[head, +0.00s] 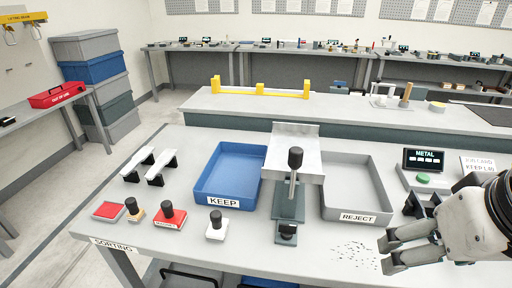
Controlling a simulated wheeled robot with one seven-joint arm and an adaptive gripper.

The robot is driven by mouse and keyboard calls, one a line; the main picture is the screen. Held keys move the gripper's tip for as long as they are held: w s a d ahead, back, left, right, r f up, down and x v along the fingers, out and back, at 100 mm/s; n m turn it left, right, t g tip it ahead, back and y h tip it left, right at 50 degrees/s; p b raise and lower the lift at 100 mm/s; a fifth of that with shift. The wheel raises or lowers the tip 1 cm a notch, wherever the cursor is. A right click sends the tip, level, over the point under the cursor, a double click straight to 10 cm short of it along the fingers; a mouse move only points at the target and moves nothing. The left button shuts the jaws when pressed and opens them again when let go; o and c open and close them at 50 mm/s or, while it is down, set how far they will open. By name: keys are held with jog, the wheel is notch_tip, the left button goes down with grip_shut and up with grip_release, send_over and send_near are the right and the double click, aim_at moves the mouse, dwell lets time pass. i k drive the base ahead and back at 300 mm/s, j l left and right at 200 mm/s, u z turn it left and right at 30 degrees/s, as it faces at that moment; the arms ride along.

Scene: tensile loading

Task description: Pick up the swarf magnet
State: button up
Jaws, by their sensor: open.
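I cannot read which item is the swarf magnet. Candidates stand at the left front of the table: a red block with a black knob (170,216) and a label too small to read, a white block with a black knob (216,229), and a small wood-coloured block with a dark knob (134,210). All stand upright. My gripper (389,255) is at the right front, low over the table, open with nothing seen between its fingers. It is far to the right of these blocks. Dark metal specks (355,254) lie just left of its fingertips.
A blue KEEP tray (206,198) and a grey REJECT tray (377,190) flank an upright device with a black knob (295,158). A METAL display (424,159) and black supports stand beside my arm. The front middle is clear.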

aim_at(167, 217)
jog(key=i+u, duration=0.35)
jog(key=u, duration=0.15)
jog(key=i+u, duration=0.45)
jog(key=k, duration=0.05)
